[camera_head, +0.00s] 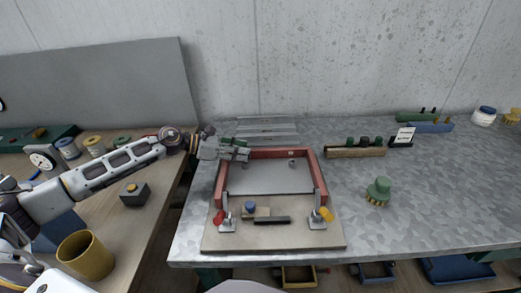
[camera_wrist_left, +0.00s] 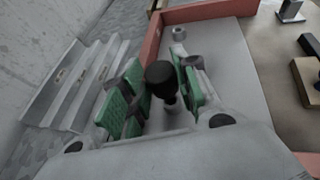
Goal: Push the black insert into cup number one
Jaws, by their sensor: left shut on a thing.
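My left gripper (camera_head: 240,152) is over the left back corner of the red-framed plate. In the left wrist view its green pads (camera_wrist_left: 158,92) are shut on a black insert (camera_wrist_left: 161,76) with a round dark top and a narrower lower part. My right gripper is not in view.
The red frame (camera_head: 319,180) surrounds the grey plate, with red and yellow-handled clamps at its front corners. Stepped metal strips (camera_head: 267,131) lie behind it.

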